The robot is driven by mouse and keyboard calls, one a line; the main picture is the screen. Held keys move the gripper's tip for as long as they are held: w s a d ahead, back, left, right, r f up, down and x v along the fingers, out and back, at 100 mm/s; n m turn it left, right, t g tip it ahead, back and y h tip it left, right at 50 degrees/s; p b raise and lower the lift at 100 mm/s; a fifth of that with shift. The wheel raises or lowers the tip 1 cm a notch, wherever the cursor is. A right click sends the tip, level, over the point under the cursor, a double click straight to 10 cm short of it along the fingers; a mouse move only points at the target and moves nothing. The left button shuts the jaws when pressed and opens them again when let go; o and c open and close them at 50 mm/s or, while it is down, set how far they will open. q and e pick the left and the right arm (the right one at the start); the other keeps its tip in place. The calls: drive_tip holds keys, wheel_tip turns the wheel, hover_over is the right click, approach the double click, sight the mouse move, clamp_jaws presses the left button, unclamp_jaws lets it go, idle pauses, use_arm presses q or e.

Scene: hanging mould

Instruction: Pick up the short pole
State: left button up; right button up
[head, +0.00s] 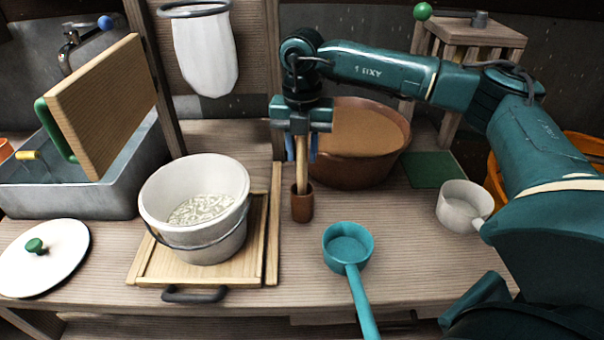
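A short light wooden pole (302,170) stands upright in a small brown cup (302,206) at the middle of the counter. My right gripper (301,148) points down over it, with its two blue fingers on either side of the pole's upper part. The fingers look apart, with small gaps to the pole, so the gripper appears open around it. The pole's top is hidden by the gripper body. My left gripper is not in view.
A copper basin (345,172) stands close behind the cup. A teal ladle (348,250) lies in front. A white bucket (160,208) on a wooden tray (140,268) is to the left, with a wooden strip (273,225) beside it. A white pot (462,206) is right.

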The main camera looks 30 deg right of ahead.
clamp_jaws()
